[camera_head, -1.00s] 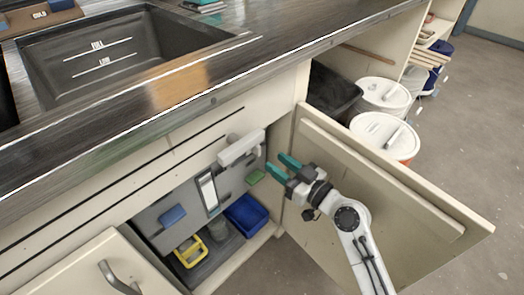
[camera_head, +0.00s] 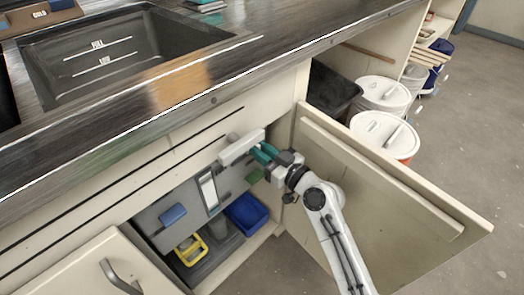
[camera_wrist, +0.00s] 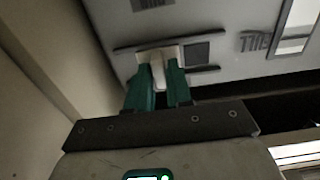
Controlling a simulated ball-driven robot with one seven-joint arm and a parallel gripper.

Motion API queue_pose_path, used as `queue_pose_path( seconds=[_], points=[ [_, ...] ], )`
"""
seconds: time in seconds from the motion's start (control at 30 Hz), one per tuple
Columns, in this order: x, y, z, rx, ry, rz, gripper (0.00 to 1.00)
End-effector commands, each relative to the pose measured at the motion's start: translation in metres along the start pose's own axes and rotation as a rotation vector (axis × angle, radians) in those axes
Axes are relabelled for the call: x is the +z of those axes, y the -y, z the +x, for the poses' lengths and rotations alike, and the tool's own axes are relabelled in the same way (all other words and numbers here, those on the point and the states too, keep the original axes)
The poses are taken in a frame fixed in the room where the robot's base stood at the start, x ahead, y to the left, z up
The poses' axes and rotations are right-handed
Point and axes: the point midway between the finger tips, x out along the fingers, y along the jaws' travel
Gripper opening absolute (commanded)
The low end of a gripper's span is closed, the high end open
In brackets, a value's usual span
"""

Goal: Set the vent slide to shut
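The vent slide shows in the wrist view as a pale tab (camera_wrist: 158,74) between two dark horizontal rails on a grey panel (camera_wrist: 225,25). A dark grille patch (camera_wrist: 196,53) lies just right of the tab. My gripper (camera_wrist: 158,66) has one teal finger on each side of the tab, and the tab fills the gap between them. In the head view my gripper (camera_head: 263,152) is at the right end of a white bar-shaped housing (camera_head: 240,148) under the counter. The slide itself is hidden there by the housing and fingers.
An open cabinet door (camera_head: 390,200) stands right of my arm. Below the panel are a blue bin (camera_head: 246,214) and a yellow frame (camera_head: 190,250). White-lidded buckets (camera_head: 384,134) stand behind the door.

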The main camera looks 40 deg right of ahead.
Motion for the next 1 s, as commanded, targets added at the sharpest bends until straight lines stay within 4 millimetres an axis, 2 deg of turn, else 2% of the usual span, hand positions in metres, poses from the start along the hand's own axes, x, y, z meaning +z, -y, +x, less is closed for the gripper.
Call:
queue_pose_path(
  seconds=[0.03, 0.2, 1.0],
  points=[
    [0.0, 0.0, -0.0001, 0.0, 0.0, 0.0, 0.15],
    [0.0, 0.0, -0.0002, 0.0, 0.0, 0.0, 0.0],
    [0.0001, -0.0001, -0.0003, 0.0, 0.0, 0.0, 0.0]
  ],
)
